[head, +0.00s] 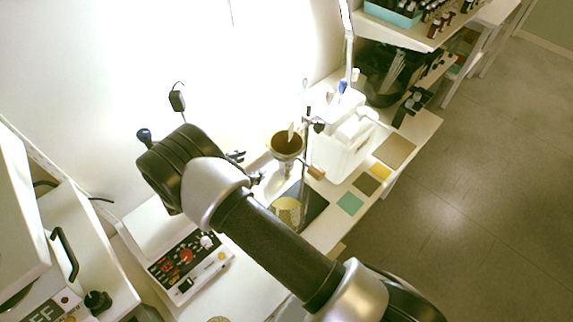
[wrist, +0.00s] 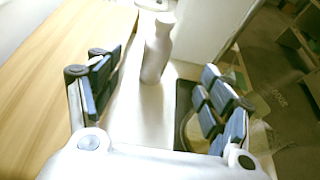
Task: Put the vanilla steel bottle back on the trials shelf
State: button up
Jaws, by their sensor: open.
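A pale grey-white bottle (wrist: 157,48) with a narrower neck stands upright on a white surface in the wrist view. It is ahead of my gripper (wrist: 162,70), in line with the gap between the fingers. My gripper is open, with its blue-padded fingers spread wide and nothing held. I see no readable label on the bottle, so I cannot tell its scent. In the head view my arm hides most of the gripper, and I cannot make out this bottle. A shelf (head: 404,36) with several small dark bottles is at the top right; I cannot tell whether it is the trials shelf.
A wood-coloured surface (wrist: 60,60) runs along the left of the wrist view. Open floor (head: 460,200) lies right.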

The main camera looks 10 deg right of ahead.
jog(key=w+d+f+b, duration=0.2)
jog(key=d+f, duration=0.1)
jog(key=w+d+f+b, duration=0.2)
jog(key=d+f, duration=0.1)
jog(key=w+d+f+b, duration=0.2)
jog(key=d+f+b, duration=0.1)
jog(key=f, duration=0.1)
jog(key=shift+w+d, duration=0.2)
jog(key=shift+d, duration=0.1)
jog(key=b+x, duration=0.2)
jog(key=x, duration=0.3)
jog(key=shift+d+f, duration=0.1)
jog(key=shift+f, duration=0.15)
jog(key=shift+r, duration=0.1)
jog(key=shift+c, duration=0.5)
jog(key=c, duration=1.3)
